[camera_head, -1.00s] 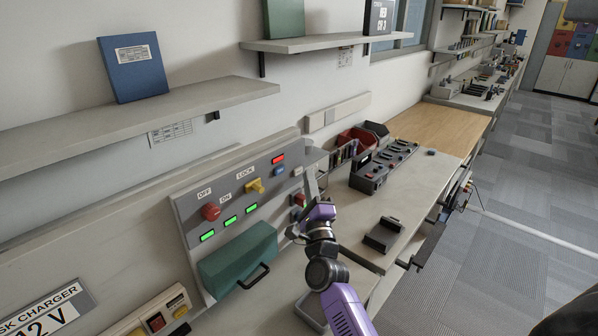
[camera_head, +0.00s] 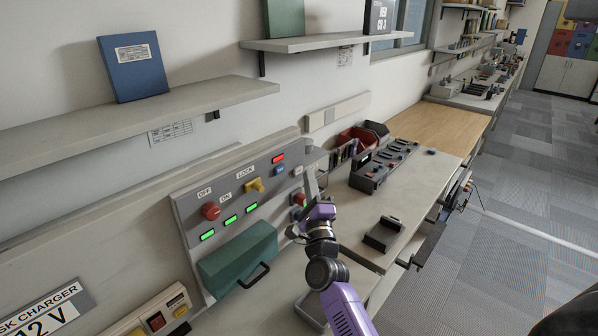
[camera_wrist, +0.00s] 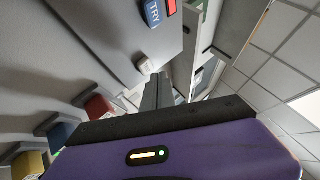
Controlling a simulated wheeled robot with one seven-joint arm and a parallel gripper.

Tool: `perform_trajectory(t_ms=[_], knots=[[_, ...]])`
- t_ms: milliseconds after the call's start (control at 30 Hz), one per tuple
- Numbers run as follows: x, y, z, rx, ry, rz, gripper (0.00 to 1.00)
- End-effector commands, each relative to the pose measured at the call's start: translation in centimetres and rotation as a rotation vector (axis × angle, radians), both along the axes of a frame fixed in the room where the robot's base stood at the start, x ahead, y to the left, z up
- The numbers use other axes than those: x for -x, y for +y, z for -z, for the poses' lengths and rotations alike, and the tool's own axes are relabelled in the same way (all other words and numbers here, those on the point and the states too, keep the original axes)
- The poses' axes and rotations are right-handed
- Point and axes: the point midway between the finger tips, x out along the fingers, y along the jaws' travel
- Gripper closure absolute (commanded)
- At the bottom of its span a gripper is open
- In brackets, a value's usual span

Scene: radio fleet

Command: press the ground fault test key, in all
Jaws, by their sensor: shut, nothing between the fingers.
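A grey wall panel (camera_head: 188,212) carries the keys and lamps. A blue key marked TRY (camera_wrist: 153,13) shows at the top of the wrist view, beside a lit red lamp; in the head view the blue key (camera_head: 279,171) is near the panel's upper right, below the red lamp (camera_head: 278,158). A small white key (camera_wrist: 144,65) is near it. No legend reading ground fault is legible. My gripper (camera_wrist: 158,88) is shut and empty, its dark fingers pointing toward the panel near the white key; contact cannot be told. In the head view my wrist hides the fingertips.
A black control unit (camera_head: 384,165) and a dark block (camera_head: 383,235) stand on the bench to the right.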

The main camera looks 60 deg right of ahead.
Motion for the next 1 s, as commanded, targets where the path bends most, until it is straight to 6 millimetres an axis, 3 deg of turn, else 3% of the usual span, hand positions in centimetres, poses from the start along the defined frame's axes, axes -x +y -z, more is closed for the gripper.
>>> perform_trajectory(t_ms=[1000], knots=[[-0.72, -0.17, 0.00, -0.001, 0.000, -0.001, 1.00]])
